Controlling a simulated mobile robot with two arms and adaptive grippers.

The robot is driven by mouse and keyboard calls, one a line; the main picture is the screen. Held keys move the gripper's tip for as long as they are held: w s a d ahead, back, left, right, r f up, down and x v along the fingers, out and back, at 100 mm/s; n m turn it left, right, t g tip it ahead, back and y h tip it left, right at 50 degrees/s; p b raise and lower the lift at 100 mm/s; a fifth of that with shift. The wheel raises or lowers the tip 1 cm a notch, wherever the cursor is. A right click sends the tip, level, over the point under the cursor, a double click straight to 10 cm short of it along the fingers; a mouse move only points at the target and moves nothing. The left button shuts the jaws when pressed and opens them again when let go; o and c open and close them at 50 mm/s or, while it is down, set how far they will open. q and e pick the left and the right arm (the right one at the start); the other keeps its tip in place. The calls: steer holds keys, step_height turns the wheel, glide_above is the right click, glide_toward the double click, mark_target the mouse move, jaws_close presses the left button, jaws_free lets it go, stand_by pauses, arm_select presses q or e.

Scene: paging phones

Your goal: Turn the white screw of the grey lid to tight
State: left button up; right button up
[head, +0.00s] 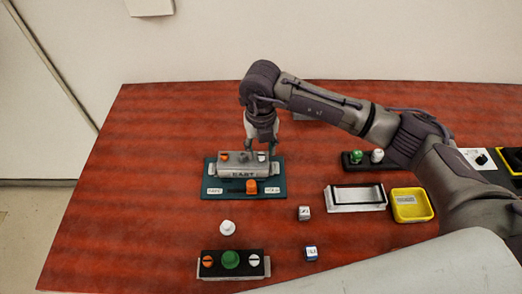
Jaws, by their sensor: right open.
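The grey lid (242,170), marked EAST, sits on a dark teal base plate (279,186) near the middle of the table. An orange screw (224,157) is at its left end. The white screw (262,156) is at its right end, partly hidden by my right gripper. My right gripper (260,149) points down over the right end of the lid, open, with its fingers apart around or just above the white screw; I cannot tell whether they touch it. The screw's slot angle is too small to read. My left gripper is not in view.
An orange block (251,187) stands at the plate's front. A black box with a green knob (230,259) and a white knob (227,227) are nearer. Two small cubes (304,213), a white tray (355,207) and a yellow tray (411,218) lie right. The table's left side is clear.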

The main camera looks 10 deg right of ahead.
mark_target(261, 154)
step_height(261, 154, up, 10)
steer(key=shift+r, duration=0.2)
steer(key=shift+f, duration=0.1)
stand_by(0.5)
